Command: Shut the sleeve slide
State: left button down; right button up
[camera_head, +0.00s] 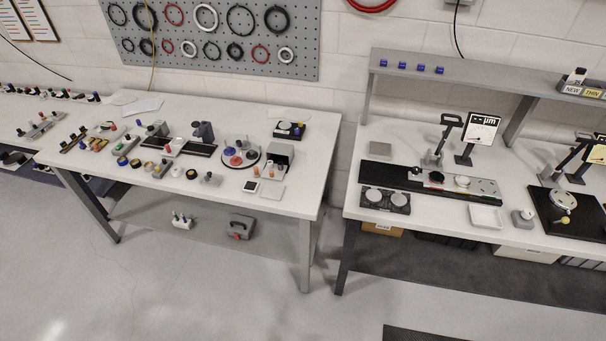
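Neither of my grippers shows in the head view. I cannot tell for sure which part is the sleeve slide. On the right bench, a long black base (384,181) carries a light metal plate (485,187) with a black knob and a round white part on it. On the left bench, a dark rail fixture (200,149) has an upright grey block (203,132) at its right end and another grey block (157,129) at its left. A gap lies between these blocks. The parts are too small to tell whether any slide is open or shut.
The left bench (300,185) holds many small knobbed parts and a round tray (228,163). The right bench (440,220) holds a gauge display (483,127), a black double-disc block (385,201) and a white tray (486,217). The floor (200,290) in front is clear.

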aim_at(274, 168)
jog(key=z, duration=0.4)
jog(key=i, duration=1.25)
jog(key=u, duration=0.7)
